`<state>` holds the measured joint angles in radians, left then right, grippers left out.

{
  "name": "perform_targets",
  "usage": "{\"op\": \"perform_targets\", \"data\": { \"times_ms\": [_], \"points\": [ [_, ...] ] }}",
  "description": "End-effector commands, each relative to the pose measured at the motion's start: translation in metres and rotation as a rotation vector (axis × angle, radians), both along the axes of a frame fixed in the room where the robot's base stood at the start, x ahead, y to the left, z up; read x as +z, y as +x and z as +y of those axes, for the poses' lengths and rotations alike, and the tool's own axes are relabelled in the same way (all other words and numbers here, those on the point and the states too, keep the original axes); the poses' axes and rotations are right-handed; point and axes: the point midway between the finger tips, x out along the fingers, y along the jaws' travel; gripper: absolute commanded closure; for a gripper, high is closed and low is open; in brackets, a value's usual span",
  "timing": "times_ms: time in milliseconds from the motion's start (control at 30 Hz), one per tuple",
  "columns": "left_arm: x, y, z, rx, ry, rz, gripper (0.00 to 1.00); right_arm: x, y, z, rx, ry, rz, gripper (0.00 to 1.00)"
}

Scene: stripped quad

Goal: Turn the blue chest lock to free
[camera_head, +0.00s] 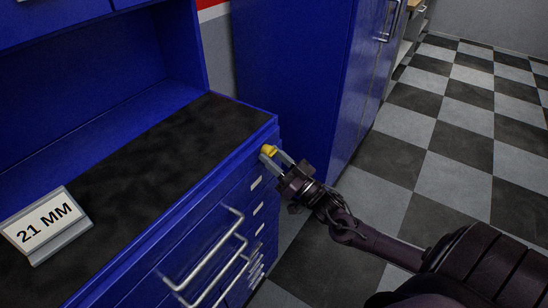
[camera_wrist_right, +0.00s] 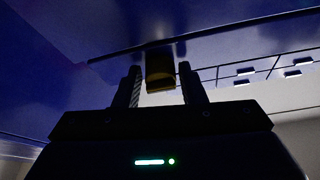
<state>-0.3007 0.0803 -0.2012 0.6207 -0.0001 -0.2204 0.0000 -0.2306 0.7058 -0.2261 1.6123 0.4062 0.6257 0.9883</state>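The blue chest (camera_head: 215,190) has a dark worktop and drawers. Its lock (camera_head: 268,149) is a small yellow knob near the top of the drawer front, at the far right corner. My right gripper (camera_head: 273,159) is at the lock, with one finger on each side of it. In the right wrist view the lock (camera_wrist_right: 160,72) sits between the two fingertips, with narrow gaps on both sides, so the fingers look open around it and not closed on it. The lock's exact turn angle is hard to tell. My left gripper is not in view.
Long drawer handles (camera_head: 205,262) stick out from the chest front below the lock. A "21 MM" sign (camera_head: 45,225) stands on the worktop. A tall blue cabinet (camera_head: 295,70) stands just beyond the chest. The checkered floor (camera_head: 450,130) at right is clear.

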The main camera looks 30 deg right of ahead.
Motion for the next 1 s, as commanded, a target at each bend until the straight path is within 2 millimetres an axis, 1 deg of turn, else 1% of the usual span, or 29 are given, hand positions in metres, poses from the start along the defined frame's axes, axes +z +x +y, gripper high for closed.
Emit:
{"op": "perform_targets", "data": {
  "times_ms": [33,200,400,567,767,1000],
  "points": [
    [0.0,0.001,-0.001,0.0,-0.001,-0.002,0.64,0.0,0.0,0.0,0.0,0.0,0.0,0.7],
    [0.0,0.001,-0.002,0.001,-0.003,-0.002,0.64,0.0,0.0,0.0,0.0,0.0,0.0,0.92],
    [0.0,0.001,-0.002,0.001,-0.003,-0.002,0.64,0.0,0.0,0.0,-0.001,-0.01,-0.005,0.93],
    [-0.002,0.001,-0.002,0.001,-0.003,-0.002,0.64,0.0,0.0,-0.001,0.0,-0.056,-0.024,0.93],
    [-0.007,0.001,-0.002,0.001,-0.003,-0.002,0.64,-0.001,0.001,-0.003,-0.001,-0.172,-0.073,0.92],
    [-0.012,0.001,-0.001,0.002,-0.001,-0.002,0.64,-0.001,0.002,-0.005,0.001,-0.375,-0.156,0.92]
  ]
}}
